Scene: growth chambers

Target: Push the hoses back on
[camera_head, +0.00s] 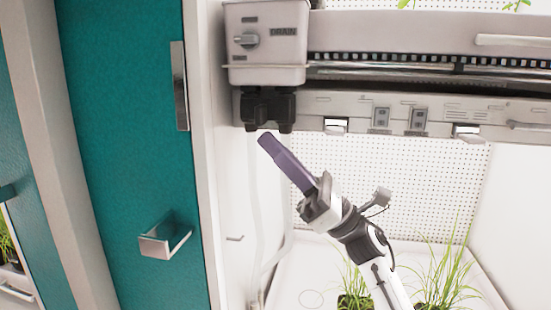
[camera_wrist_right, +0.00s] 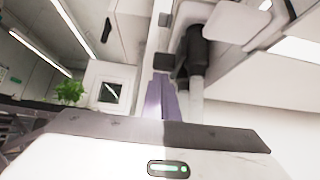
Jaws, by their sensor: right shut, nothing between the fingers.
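A grey drain box (camera_head: 268,45) with a knob is mounted at the top left of the chamber. Two black hose fittings (camera_head: 268,108) hang under it; a black fitting (camera_wrist_right: 202,45) also shows in the right wrist view. A pale hose (camera_head: 254,190) runs down from below the fittings to the chamber floor. In the wrist view a pale hose (camera_wrist_right: 196,100) meets the underside of the black fitting; how firmly it sits I cannot tell. My right gripper (camera_head: 266,140), with purple fingers, is shut and empty just below the fittings. It also shows in the wrist view (camera_wrist_right: 161,92), left of the hose.
A teal cabinet door (camera_head: 130,130) with metal handles is on the left, beside a white chamber post. A rail with clips (camera_head: 400,115) runs right of the fittings. Grass-like plants (camera_head: 440,275) stand on the white floor below.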

